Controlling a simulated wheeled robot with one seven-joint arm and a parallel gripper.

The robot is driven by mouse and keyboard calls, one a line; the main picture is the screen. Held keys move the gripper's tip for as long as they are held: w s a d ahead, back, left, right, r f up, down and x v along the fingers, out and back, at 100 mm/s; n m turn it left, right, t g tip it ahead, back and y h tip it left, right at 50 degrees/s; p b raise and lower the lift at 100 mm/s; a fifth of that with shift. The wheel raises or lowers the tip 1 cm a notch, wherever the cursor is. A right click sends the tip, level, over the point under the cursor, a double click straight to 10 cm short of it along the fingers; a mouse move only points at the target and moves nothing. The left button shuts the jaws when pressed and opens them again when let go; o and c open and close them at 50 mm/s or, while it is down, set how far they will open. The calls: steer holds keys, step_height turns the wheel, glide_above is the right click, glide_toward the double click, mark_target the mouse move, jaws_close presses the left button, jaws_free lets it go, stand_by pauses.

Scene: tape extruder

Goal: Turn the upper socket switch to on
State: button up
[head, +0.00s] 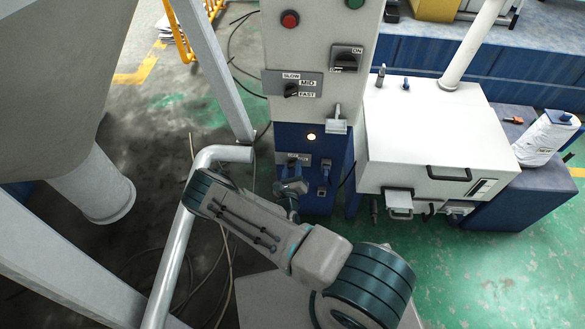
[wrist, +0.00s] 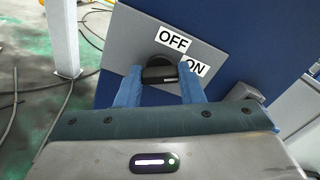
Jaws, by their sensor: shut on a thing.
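The upper socket switch is a black knob (wrist: 158,73) on a grey plate with OFF and ON labels, in the wrist view. The OFF label (wrist: 174,39) is above the knob and the ON label (wrist: 195,64) is to its right. My gripper (wrist: 160,88) has its two blue fingers on either side of the knob and is shut on it. In the head view my gripper (head: 291,187) is at the blue lower part of the machine column, and my arm hides most of the switch.
Above are a SLOW/MID/FAST dial (head: 291,90) and an ON/OFF switch (head: 346,60). A white box (head: 435,130) stands to the right, and a metal pipe (head: 172,250) runs at the left.

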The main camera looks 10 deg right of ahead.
steer(key=shift+f, duration=0.1)
steer(key=o, duration=1)
steer(key=shift+s, duration=0.1)
steer(key=p+v, duration=0.1)
steer(key=v, duration=1.2)
steer(key=shift+s+a, duration=0.1)
steer(key=shift+s, duration=0.25)
steer(key=shift+r, duration=0.2)
